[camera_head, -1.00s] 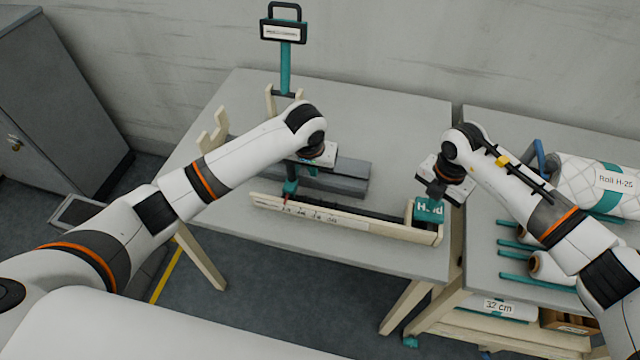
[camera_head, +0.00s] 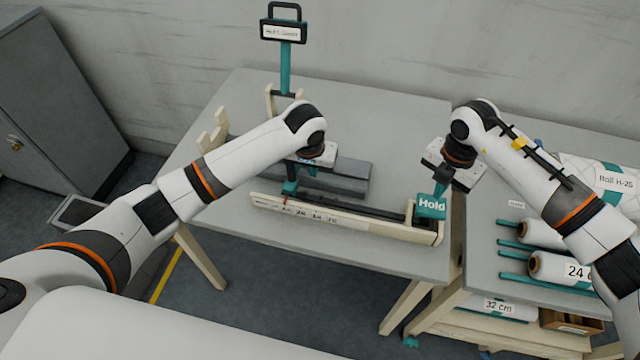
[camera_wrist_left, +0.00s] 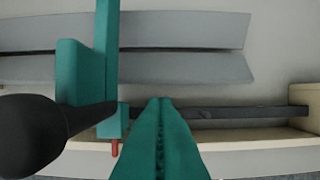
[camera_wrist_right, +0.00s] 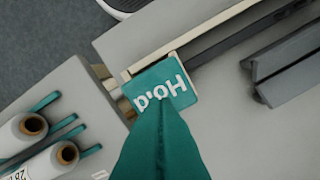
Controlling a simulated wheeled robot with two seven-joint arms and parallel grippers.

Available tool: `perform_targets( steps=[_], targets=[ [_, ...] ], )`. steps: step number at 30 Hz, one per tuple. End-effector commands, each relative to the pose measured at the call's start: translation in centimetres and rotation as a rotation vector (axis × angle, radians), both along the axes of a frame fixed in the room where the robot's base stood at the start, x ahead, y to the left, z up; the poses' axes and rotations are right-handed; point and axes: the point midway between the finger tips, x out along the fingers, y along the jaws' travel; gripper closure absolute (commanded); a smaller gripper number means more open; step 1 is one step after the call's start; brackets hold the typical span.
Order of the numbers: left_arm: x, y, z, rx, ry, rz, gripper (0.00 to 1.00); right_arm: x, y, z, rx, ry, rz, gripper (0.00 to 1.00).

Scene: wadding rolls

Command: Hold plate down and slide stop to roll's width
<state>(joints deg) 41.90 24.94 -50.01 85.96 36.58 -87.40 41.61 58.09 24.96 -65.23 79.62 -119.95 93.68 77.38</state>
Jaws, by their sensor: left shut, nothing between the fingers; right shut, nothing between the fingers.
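The teal plate marked "Hold" (camera_head: 430,207) sits at the right end of the cream rail (camera_head: 370,229), which carries a printed scale. My right gripper (camera_head: 438,193) is shut and empty, its tips over the plate; the right wrist view shows them (camera_wrist_right: 160,106) overlapping the plate's edge (camera_wrist_right: 148,80). Contact looks likely but is not certain. The teal stop (camera_head: 290,186), with a red pointer, is near the rail's left end. My left gripper (camera_wrist_left: 160,102) is shut and empty, just right of the stop (camera_wrist_left: 106,70). A small gap shows between them.
Grey bars (camera_head: 345,176) lie behind the rail. A signpost (camera_head: 284,30) stands at the back. On the right table are a quilted roll labelled "Roll H-25" (camera_head: 615,182) and smaller rolls on teal pegs (camera_head: 545,266). A "32 cm" roll (camera_head: 497,307) lies below.

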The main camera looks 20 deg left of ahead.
Motion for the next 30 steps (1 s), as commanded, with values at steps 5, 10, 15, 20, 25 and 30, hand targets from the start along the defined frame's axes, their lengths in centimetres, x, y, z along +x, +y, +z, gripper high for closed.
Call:
perform_targets(
  steps=[5,10,15,20,25,30],
  targets=[
    [0.0,0.0,0.0,0.000,0.000,0.000,1.00,0.0,0.0,0.9,0.001,-0.001,0.000,1.00],
    [0.0,0.0,0.0,0.000,0.000,0.000,1.00,0.1,0.0,1.8,0.000,-0.002,0.000,1.00],
    [0.0,0.0,0.0,0.000,0.000,0.000,1.00,0.0,0.0,2.4,-0.001,-0.001,0.001,1.00],
    [0.0,0.0,0.0,0.000,0.000,0.000,1.00,0.0,0.0,2.5,0.000,0.000,0.001,1.00],
    [0.0,0.0,0.0,0.000,0.000,0.000,1.00,0.0,0.0,2.5,0.000,0.000,0.001,1.00],
    [0.0,0.0,0.6,0.000,0.000,0.000,1.00,0.0,0.0,3.2,-0.001,-0.001,0.001,1.00]
  ],
)
